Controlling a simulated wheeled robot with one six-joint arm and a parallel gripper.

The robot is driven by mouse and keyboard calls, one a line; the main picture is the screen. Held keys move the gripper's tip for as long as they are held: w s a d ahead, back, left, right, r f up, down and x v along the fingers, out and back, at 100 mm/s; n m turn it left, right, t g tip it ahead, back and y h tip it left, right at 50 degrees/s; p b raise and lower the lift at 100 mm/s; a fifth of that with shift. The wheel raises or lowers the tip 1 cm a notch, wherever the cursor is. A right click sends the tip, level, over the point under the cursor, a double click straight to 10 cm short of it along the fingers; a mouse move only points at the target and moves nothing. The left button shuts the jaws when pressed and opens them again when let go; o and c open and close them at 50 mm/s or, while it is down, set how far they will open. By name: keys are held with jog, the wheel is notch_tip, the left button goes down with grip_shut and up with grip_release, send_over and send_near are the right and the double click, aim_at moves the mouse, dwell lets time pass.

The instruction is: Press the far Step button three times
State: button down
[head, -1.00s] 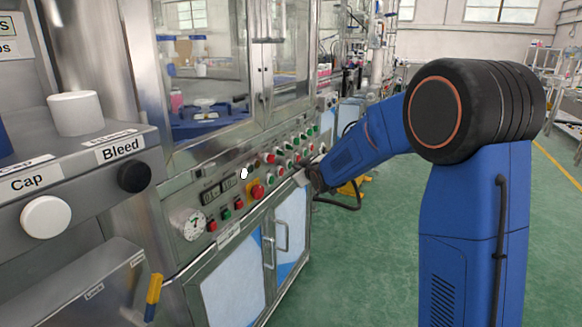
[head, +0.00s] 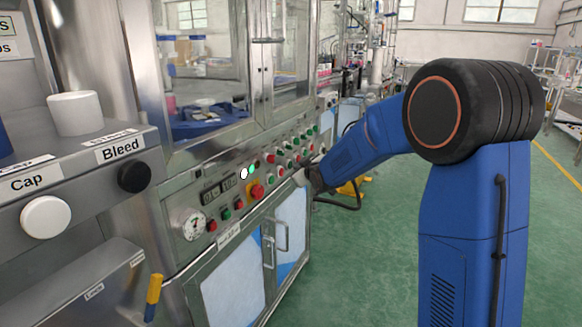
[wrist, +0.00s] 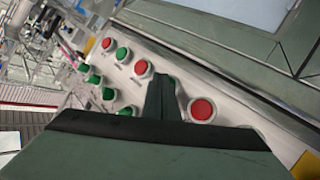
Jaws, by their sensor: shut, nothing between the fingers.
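The slanted button panel (head: 222,207) of the steel machine carries red and green buttons in rows. My gripper (wrist: 165,82) is shut and empty, with its fingertips over the panel between a red button (wrist: 141,68) and a larger red button (wrist: 202,109). Whether the tips touch a button cannot be told. In the head view my gripper (head: 308,179) is small, at the far end of the panel. The labels are too small to read, so I cannot tell which button is the far Step button; the fingers may hide it.
A red knob on a yellow base (head: 257,191), a dial (head: 193,224) and a lit green lamp (head: 251,168) sit nearer on the panel. Glass doors stand above, cabinet doors (head: 290,222) below. A Bleed/Cap station (head: 75,165) is at left. Green floor (head: 365,260) is open.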

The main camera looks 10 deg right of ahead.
jog(key=shift+s+d, duration=0.4)
jog(key=shift+d, duration=0.05)
jog(key=shift+s+d, duration=0.75)
jog(key=shift+d, duration=0.3)
jog(key=shift+s+d, duration=0.7)
jog(key=shift+d, duration=0.3)
jog(key=s+d+r+m+g+h, duration=0.2)
jog(key=s+d, duration=0.1)
jog(key=s, duration=0.9)
jog(key=s+d+r+m+g+h, duration=0.1)
jog(key=s+d+m+g, duration=0.15)
jog(key=s, duration=0.95)
jog(key=s+f+m+g, duration=0.1)
jog(key=s+f+g, duration=0.1)
jog(key=s, duration=1.3)
jog(key=s+f+m+g, duration=0.2)
jog(key=s+f+g, duration=0.1)
jog(key=s, duration=1.2)
jog(key=shift+s+d+f, duration=0.25)
jog(key=shift+f, duration=0.2)
